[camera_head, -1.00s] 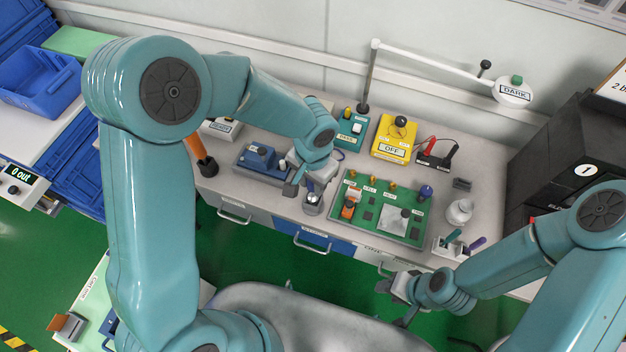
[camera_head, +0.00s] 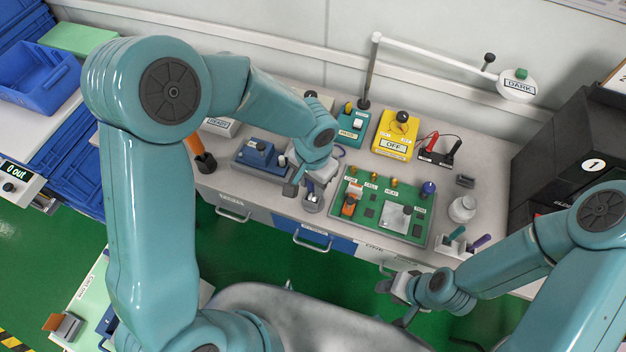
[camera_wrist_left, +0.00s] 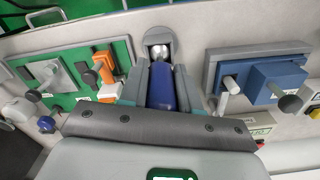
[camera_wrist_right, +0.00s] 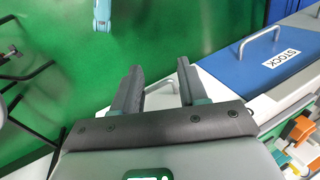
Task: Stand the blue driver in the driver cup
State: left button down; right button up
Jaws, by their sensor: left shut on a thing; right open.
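The blue driver (camera_wrist_left: 162,92) is between the closed fingers of my left gripper (camera_wrist_left: 162,85) in the left wrist view. Its handle shows, and its far end is over or in the mouth of the grey driver cup (camera_wrist_left: 158,42); I cannot tell how deep. In the head view my left gripper (camera_head: 306,184) is right at the cup (camera_head: 313,204), near the bench's front edge, and hides most of the driver. My right gripper (camera_head: 396,291) is open and empty in front of the bench; its spread fingers (camera_wrist_right: 157,88) show in the right wrist view.
Right of the cup lies a green board (camera_head: 382,210) with an orange part. Left and behind is a blue fixture (camera_head: 262,158). The bench front is close.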

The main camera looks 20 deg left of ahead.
pick_arm(q)
jog(key=shift+f+b, duration=0.45)
jog(key=c, duration=0.7)
grip_release()
jog(key=shift+c, duration=0.2)
jog(key=shift+r, duration=0.1)
notch_tip(320, 180, up, 16)
jog(key=shift+s, duration=0.15)
